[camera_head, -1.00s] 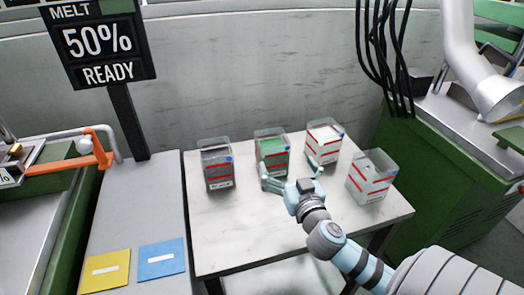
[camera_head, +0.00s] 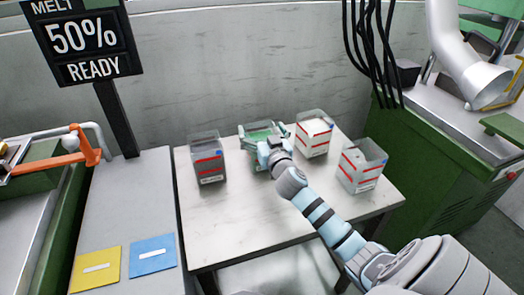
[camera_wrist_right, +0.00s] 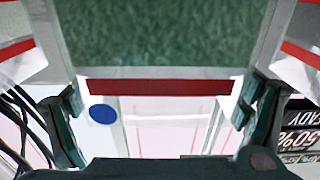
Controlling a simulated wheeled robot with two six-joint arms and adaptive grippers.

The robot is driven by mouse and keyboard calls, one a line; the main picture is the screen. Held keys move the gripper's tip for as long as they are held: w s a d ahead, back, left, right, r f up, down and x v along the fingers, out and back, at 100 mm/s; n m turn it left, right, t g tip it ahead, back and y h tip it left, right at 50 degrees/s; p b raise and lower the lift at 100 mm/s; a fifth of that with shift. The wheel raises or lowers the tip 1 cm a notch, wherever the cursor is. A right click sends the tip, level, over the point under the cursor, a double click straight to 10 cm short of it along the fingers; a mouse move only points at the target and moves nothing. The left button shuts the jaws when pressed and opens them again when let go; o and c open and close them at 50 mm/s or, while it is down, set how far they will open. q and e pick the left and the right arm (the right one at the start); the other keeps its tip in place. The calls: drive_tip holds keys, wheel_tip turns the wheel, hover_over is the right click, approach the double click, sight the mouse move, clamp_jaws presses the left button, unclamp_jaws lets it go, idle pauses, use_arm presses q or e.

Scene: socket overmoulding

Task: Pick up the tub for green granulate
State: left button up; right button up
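The clear tub with green granulate (camera_head: 262,135) stands in the back row on the white table, second from the left. In the right wrist view its green fill (camera_wrist_right: 165,35) and the red-striped wall (camera_wrist_right: 160,87) fill the upper middle. My right gripper (camera_head: 264,138) is at this tub, one finger on each side. In the wrist view the fingers (camera_wrist_right: 160,115) flank the tub wall closely; I cannot tell whether they press on it. The gripper and wrist hide much of the tub's front. My left gripper is not in view.
A tub with dark grey contents (camera_head: 208,160) stands close on the left. A tub with white contents (camera_head: 314,135) is close on the right, and another pale tub (camera_head: 361,165) is at the table's right. The front of the table (camera_head: 235,220) is clear.

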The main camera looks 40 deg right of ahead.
drive_tip(key=c, duration=1.6)
